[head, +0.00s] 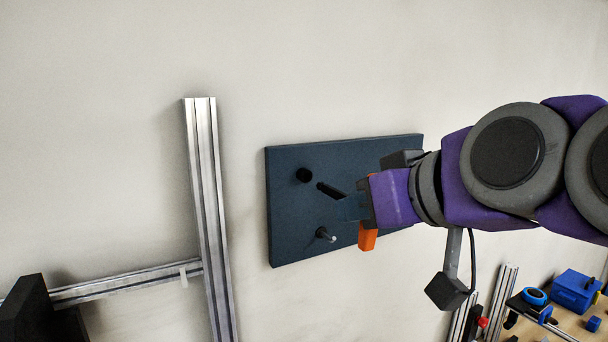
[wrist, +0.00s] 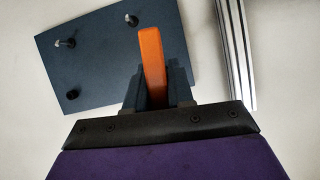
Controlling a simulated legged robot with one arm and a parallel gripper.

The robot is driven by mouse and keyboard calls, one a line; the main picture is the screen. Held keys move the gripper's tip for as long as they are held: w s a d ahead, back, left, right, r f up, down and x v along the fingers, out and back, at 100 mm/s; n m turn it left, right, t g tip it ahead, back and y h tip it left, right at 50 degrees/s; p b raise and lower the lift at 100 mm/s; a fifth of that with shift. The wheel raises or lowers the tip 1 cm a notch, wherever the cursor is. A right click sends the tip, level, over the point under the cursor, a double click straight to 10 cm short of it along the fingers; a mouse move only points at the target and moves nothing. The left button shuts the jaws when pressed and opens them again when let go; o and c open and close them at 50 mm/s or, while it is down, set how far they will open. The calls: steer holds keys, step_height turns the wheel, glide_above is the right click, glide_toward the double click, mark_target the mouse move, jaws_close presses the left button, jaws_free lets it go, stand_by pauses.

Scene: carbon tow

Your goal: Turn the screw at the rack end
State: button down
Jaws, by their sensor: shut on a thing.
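My gripper (head: 350,206) reaches in from the right in front of a dark blue panel (head: 295,225) on the wall. It is shut on an orange bar (wrist: 152,62), which sticks out between the fingers in the wrist view. In the head view the orange bar (head: 367,238) shows below the gripper. The panel carries a black knob (head: 304,175), a dark rod (head: 329,190) close to my fingertips and a peg with a metal tip (head: 326,235). Which of these is the screw I cannot tell. Whether the orange bar touches the panel is unclear.
A metal upright rail (head: 206,200) with a crossbar (head: 125,284) stands left of the panel. A dark block (head: 30,305) is at the lower left. A bench at the lower right holds a blue box (head: 576,290) and tools. The wall above is bare.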

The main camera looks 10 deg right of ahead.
mark_target(344, 194)
steer(key=shift+w+a, duration=0.65)
steer(key=shift+w, duration=0.35)
steer(key=shift+w+a+p, duration=0.25)
steer(key=shift+w+p, duration=0.05)
steer(key=shift+w, duration=0.65)
steer(key=shift+d, duration=0.4)
steer(key=shift+d, duration=0.15)
steer(key=shift+s+a, duration=0.1)
steer(key=shift+a, duration=0.2)
